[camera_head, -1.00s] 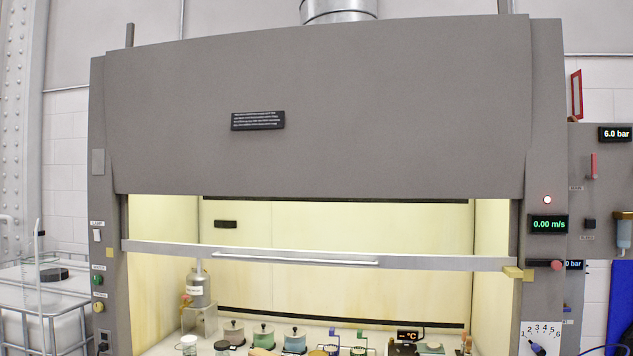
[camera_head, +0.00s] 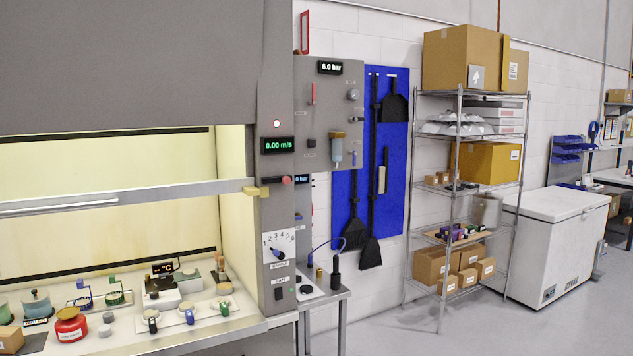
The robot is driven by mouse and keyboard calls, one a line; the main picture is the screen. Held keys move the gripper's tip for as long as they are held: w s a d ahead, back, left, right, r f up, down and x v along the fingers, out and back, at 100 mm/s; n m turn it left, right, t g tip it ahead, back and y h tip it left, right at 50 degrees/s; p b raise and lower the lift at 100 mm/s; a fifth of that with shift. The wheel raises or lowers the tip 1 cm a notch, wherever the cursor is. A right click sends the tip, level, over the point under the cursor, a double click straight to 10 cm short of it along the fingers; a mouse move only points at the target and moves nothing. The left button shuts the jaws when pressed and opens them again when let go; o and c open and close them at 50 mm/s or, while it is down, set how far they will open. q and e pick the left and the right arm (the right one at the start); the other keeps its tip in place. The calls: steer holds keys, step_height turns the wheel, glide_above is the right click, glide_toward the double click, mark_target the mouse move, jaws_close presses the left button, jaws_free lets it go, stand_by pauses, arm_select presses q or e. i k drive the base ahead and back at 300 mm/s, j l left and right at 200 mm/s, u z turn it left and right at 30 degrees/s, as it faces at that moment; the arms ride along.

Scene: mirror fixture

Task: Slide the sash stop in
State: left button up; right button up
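The fume hood's sash bar (camera_head: 120,200) is a pale metal strip across the lit opening. A yellow block (camera_head: 256,191) sits at its right end, against the grey right post. I cannot tell for sure which of these is the sash stop. Neither of my grippers shows in the head view.
The hood worktop holds a red container (camera_head: 71,325), small jars and a device with an orange display (camera_head: 163,268). A dial (camera_head: 279,247) is on the post. Right are a blue tool board (camera_head: 366,110), a wire shelf (camera_head: 462,190) and a white freezer (camera_head: 553,240).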

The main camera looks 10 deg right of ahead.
mark_target(286, 179)
steer(key=i+l+u, duration=0.15)
steer(key=i+l, duration=0.2)
steer(key=i, duration=0.15)
steer(key=i+l+u, duration=0.15)
steer(key=i+l, duration=0.25)
steer(key=i+l+u, duration=0.1)
steer(key=i+l, duration=0.4)
steer(key=i+l+u, duration=0.15)
steer(key=i+l, duration=0.35)
steer(key=i+l+u, duration=0.15)
steer(key=i+l, duration=0.3)
steer(key=i+l+u, duration=0.15)
steer(key=i+l, duration=0.2)
steer(key=l, duration=0.35)
